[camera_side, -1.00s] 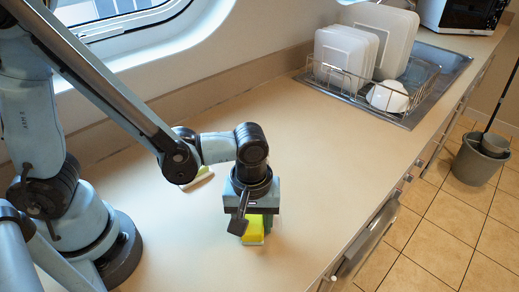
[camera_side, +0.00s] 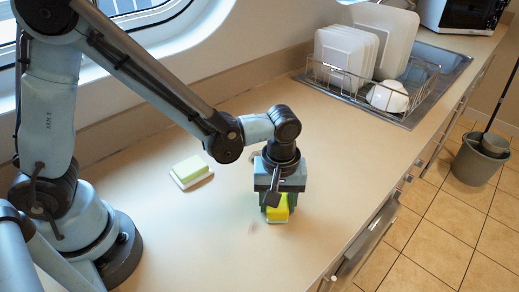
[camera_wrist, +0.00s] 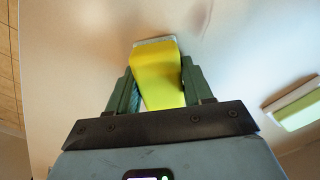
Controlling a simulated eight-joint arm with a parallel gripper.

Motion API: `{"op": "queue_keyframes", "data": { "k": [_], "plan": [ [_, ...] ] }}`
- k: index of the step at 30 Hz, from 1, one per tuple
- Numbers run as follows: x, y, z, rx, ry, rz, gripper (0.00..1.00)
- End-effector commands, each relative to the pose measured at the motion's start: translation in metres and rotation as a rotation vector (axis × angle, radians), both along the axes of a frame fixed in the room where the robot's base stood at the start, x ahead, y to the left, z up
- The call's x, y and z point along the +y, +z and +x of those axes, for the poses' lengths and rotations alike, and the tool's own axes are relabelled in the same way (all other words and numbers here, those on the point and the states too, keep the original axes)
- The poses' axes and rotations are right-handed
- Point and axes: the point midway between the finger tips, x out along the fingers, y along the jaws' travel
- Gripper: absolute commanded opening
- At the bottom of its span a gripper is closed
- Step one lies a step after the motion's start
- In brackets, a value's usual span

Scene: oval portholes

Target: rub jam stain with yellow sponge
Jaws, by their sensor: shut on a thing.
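My gripper (camera_side: 277,205) is shut on the yellow sponge (camera_side: 277,214), which has a pale grey-white underside. The sponge is low at the counter and appears to touch it. In the wrist view the sponge (camera_wrist: 158,75) sits between the two green fingers of my gripper (camera_wrist: 160,90). A faint brownish-pink stain (camera_wrist: 195,18) lies on the counter just beyond the sponge's far end; it shows dimly in the side view (camera_side: 251,228), left of the gripper. I cannot tell which is jam.
A pale green sponge (camera_side: 191,170) with a white base lies on the counter (camera_side: 330,150) behind and left of my gripper. A dish rack (camera_side: 375,82) with plates and a white cup stands at the back right. The counter's front edge is to the right.

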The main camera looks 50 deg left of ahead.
Motion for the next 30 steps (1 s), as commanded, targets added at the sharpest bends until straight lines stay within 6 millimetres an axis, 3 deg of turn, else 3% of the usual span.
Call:
{"op": "queue_keyframes", "data": {
  "k": [30],
  "plan": [
    [0.000,-0.001,-0.092,0.000,-0.002,0.000,0.18]
  ]
}}
